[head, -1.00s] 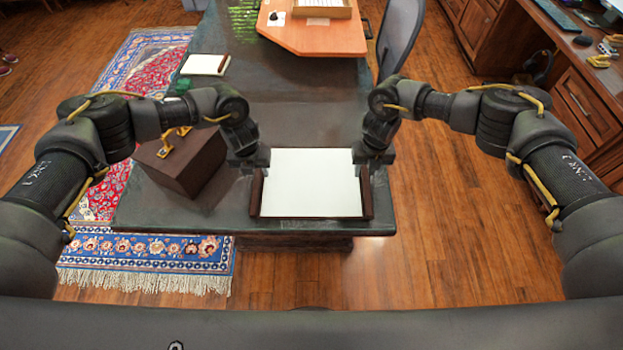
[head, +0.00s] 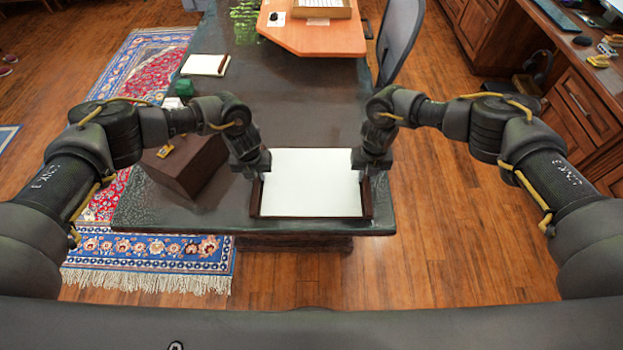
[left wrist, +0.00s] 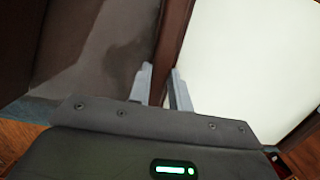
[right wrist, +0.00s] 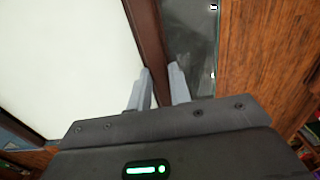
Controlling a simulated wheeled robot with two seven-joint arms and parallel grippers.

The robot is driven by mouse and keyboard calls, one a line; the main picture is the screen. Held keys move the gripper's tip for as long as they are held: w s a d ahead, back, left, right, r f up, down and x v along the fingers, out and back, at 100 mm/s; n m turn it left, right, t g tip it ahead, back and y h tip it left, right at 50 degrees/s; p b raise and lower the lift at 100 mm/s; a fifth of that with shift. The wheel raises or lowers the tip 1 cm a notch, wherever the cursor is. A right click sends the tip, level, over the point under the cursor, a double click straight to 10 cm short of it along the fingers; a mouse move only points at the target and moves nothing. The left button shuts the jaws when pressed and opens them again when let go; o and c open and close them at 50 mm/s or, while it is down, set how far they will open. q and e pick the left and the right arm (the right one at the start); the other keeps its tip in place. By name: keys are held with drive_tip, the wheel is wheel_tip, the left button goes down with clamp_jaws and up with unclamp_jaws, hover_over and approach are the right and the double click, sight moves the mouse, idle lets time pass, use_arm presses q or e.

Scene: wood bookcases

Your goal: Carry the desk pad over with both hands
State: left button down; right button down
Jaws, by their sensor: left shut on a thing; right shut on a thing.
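The desk pad (head: 311,186) is a white sheet with dark brown side rails, at the near end of the dark desk (head: 290,100). My left gripper (head: 258,172) is shut on its left rail; in the left wrist view the fingers (left wrist: 162,88) straddle that brown rail (left wrist: 172,45). My right gripper (head: 364,170) is shut on its right rail; in the right wrist view the fingers (right wrist: 161,86) straddle that rail (right wrist: 148,40). I cannot tell whether the pad touches the desk or is slightly above it.
A dark brown box (head: 186,165) stands on the desk left of the pad. A notepad (head: 205,65) and a small green object (head: 184,87) lie farther back. An orange-brown board (head: 318,36) is at the far end. The desk's middle is clear.

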use_arm(q)
drive_tip(key=shift+w+r, duration=0.1)
use_arm(e)
drive_tip(key=shift+r, duration=0.15)
